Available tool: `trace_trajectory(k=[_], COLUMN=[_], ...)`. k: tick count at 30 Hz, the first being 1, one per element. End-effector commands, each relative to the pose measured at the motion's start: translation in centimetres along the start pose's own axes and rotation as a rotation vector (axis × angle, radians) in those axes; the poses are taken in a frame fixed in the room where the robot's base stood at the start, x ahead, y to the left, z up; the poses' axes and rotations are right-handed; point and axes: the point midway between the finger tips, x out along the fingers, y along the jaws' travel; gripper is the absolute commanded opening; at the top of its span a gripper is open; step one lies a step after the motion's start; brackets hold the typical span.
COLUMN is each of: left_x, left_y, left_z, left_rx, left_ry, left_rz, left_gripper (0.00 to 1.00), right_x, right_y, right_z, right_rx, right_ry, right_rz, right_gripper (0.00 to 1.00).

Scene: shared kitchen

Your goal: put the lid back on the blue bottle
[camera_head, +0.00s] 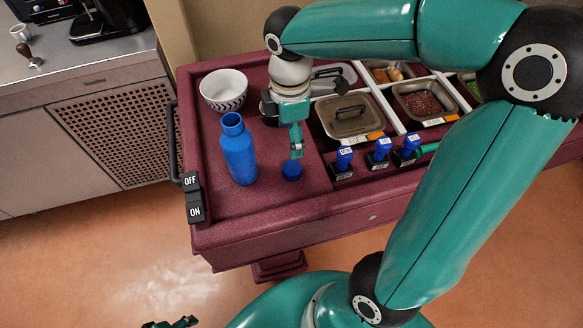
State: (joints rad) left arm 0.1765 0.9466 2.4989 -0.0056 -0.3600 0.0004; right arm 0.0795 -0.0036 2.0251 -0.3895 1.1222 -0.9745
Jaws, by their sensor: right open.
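The blue bottle (239,152) stands upright and open-mouthed on the dark red cart top, at the left. The blue lid (291,171) lies on the cart top to the right of the bottle, near the front edge. My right gripper (296,152) points down just above and behind the lid. It is open, and I cannot tell whether its fingertips touch the lid. Only a dark tip of what seems to be my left gripper (172,322) shows at the bottom edge, well away from the cart.
A patterned white bowl (223,88) stands behind the bottle. A lidded metal pan (350,115), several food trays and blue-handled stamps (344,158) are to the right. A black ON/OFF switch block (193,197) is at the cart's left edge. The front left cart top is clear.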

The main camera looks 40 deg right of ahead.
Motion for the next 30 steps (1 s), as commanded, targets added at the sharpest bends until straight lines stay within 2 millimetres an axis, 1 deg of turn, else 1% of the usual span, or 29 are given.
trace_trajectory(k=[1,3,6,9,14,25,28,30], left_x=[0.1,0.2,0.3,0.3,0.4,0.3,0.2,0.0], left_y=[0.0,-0.1,-0.1,-0.1,-0.1,-0.1,-0.1,0.0], left_z=[0.0,0.0,0.0,0.0,0.0,0.0,0.0,0.0], left_rx=[0.0,0.0,0.0,0.0,0.0,0.0,0.0,0.0], left_ry=[0.0,0.0,0.0,0.0,0.0,0.0,0.0,0.0], left_rz=[0.0,0.0,0.0,0.0,0.0,0.0,0.0,0.0], left_gripper=[0.46,0.46,0.46,0.46,0.46,0.46,0.46,0.46], right_x=[1.3,2.9,4.8,6.2,7.3,7.6,8.5,9.6], right_y=[-0.1,-0.1,-0.1,0.0,0.0,0.0,0.2,0.3], right_z=[0.1,0.1,0.1,0.1,0.1,0.1,0.2,0.3], right_rx=[0.001,0.001,0.0,0.0,0.001,0.001,0.0,0.001], right_ry=[-0.003,-0.003,-0.002,-0.002,0.0,0.0,-0.002,-0.002], right_rz=[-0.007,-0.006,-0.006,-0.003,-0.002,-0.001,-0.003,-0.006], right_gripper=[0.76,0.76,0.76,0.76,0.76,0.76,0.76,0.76])
